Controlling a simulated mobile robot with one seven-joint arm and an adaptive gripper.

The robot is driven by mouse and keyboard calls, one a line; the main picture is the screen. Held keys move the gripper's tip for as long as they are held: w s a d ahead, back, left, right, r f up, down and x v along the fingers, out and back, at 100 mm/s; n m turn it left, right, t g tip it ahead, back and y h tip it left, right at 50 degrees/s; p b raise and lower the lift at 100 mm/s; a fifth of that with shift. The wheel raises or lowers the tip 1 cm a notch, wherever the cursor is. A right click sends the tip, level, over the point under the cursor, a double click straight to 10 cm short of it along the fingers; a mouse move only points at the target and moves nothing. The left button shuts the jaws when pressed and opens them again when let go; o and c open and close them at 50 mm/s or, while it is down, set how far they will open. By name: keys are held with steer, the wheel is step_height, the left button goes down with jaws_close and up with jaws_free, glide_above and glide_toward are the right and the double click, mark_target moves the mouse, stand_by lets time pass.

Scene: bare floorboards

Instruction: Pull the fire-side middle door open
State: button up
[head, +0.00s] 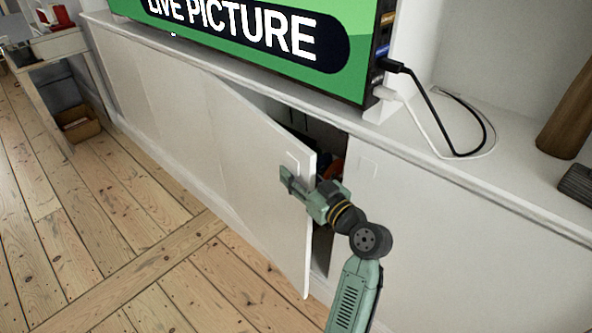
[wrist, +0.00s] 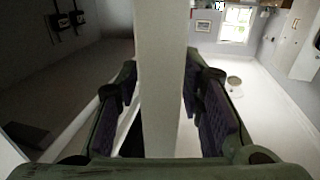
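The middle door (head: 250,160), a plain white panel in the low cabinet under the screen, stands partly open. It is swung out from its right edge, and a dark gap shows behind it. A small square outline (head: 293,161) is near its free edge. My gripper (head: 305,187) is at that free edge, below the square. In the wrist view, the door's edge (wrist: 162,70) runs between my two fingers (wrist: 160,100), one on each side. The fingers look spread, with narrow gaps beside the edge; firm contact cannot be made out.
Dark and reddish items (head: 331,166) show inside the cabinet. A closed white panel (head: 400,215) is to the right. The screen (head: 270,35) and its cables (head: 440,115) are on the cabinet top. The floorboards (head: 150,260) in front are clear; a box (head: 78,125) sits at the far left.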

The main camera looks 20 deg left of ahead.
steer(key=shift+w+a, duration=0.15)
steer(key=shift+a, duration=0.1)
jaws_close()
stand_by(0.3)
stand_by(0.4)
